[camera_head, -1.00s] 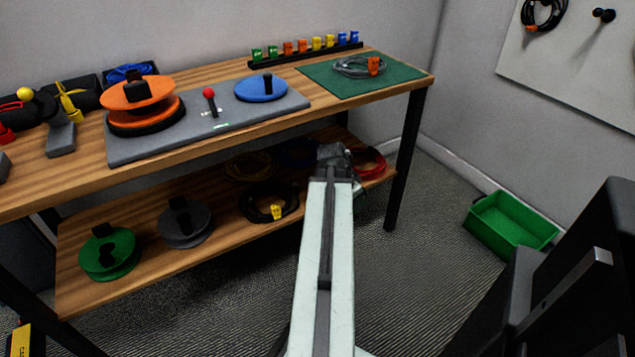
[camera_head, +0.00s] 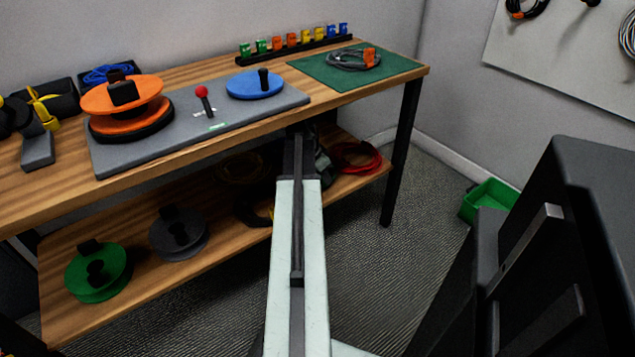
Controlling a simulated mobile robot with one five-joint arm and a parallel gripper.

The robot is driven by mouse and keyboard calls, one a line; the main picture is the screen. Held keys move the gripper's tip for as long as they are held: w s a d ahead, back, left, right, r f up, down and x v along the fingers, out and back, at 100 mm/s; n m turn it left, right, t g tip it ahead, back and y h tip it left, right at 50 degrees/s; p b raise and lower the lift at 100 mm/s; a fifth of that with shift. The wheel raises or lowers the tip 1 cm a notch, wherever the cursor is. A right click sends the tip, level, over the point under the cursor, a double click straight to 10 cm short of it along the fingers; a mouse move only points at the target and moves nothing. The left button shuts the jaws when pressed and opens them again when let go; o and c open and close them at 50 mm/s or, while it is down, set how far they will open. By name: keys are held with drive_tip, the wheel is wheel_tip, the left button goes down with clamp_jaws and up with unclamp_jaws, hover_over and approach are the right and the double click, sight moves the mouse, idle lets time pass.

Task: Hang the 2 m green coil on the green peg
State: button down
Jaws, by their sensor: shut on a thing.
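My gripper (camera_head: 318,160) is at the far end of my pale arm, below the front edge of the workbench and in front of the lower shelf. My own arm hides most of it. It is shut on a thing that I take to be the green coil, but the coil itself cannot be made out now. No green peg can be made out. A white peg panel (camera_head: 545,62) on the right wall holds a black coil with an orange tag (camera_head: 527,8) and dark pegs, cut off by the top edge.
The workbench (camera_head: 215,150) carries a grey board, an orange reel and a grey coil (camera_head: 350,58) on a green mat (camera_head: 395,68). The lower shelf holds a green reel (camera_head: 112,275), a grey reel (camera_head: 180,240) and a red coil (camera_head: 357,157). A green bin (camera_head: 490,197) stands on the floor.

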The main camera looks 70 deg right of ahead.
drive_tip(key=shift+w+a+f, duration=0.1)
drive_tip(key=shift+w+f, duration=0.2)
drive_tip(key=shift+f, duration=0.15)
drive_tip(key=c, duration=1.3)
unclamp_jaws()
drive_tip(key=shift+w+a, duration=0.1)
drive_tip(key=shift+w, duration=0.05)
drive_tip(key=shift+f, duration=0.15)
drive_tip(key=p+v, duration=0.5)
drive_tip(key=w+a, duration=0.2)
drive_tip(key=a, duration=0.1)
drive_tip(key=w+a, duration=0.2)
drive_tip(key=a, duration=0.2)
drive_tip(key=w+a, duration=0.2)
drive_tip(key=a, duration=0.1)
drive_tip(key=shift+a, duration=0.15)
